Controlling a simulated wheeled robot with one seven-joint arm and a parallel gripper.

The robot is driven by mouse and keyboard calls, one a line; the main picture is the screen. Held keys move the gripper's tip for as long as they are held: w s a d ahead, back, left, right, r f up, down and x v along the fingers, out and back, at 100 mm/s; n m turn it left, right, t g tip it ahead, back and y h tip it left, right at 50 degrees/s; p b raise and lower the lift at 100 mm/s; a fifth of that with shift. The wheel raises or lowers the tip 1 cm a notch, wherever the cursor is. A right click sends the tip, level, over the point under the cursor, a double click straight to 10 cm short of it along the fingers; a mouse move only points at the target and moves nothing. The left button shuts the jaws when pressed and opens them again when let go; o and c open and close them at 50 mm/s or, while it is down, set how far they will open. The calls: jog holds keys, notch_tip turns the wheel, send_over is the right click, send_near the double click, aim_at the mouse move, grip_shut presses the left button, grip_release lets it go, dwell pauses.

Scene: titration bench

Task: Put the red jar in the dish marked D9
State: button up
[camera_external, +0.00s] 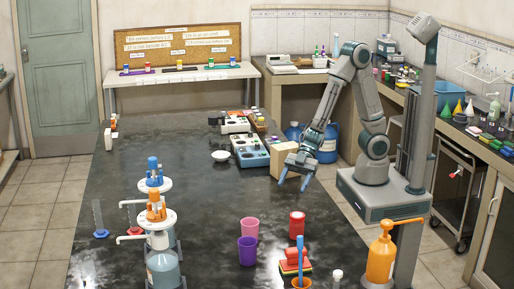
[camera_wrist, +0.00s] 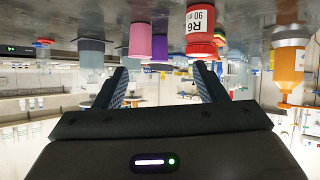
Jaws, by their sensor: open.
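The red jar (camera_external: 297,225) stands upright on the dark bench near its front right. In the wrist view, which looks upside down, the red jar (camera_wrist: 203,22) shows a white label; I cannot read it surely. My gripper (camera_external: 293,183) is open and empty, above the bench's right side, behind and apart from the jar. Its two fingers show in the wrist view (camera_wrist: 162,88) with nothing between them. A small white dish (camera_external: 221,156) sits farther back on the bench. No D9 mark is readable in either view.
A pink cup (camera_external: 249,228) and a purple cup (camera_external: 247,251) stand left of the jar. A red-and-yellow stack (camera_external: 295,262) and an orange pump bottle (camera_external: 381,258) are in front. A cardboard box (camera_external: 284,160) stands behind my gripper. The bench's middle (camera_external: 190,185) is clear.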

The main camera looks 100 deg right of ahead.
jog(key=w+d+r+m+t+h, duration=0.1)
jog(key=d+r+m+h, duration=0.15)
jog(key=d+h, duration=0.4)
jog(key=s+d+r+m+g+h, duration=0.3)
jog(key=s+d+m, duration=0.3)
jog(key=s+d, duration=0.4)
jog(key=d+r+h, duration=0.1)
jog(key=d, duration=0.3)
jog(key=shift+d+m, duration=0.25)
jog(key=shift+m, duration=0.1)
jog(key=shift+o, duration=0.5)
jog(key=s+r+m+g+y, duration=0.1)
jog(key=s+m+g, duration=0.1)
jog(key=s, duration=0.6)
jog(key=shift+s+g, duration=0.3)
jog(key=shift+g, duration=0.1)
jog(key=shift+a+r, duration=0.1)
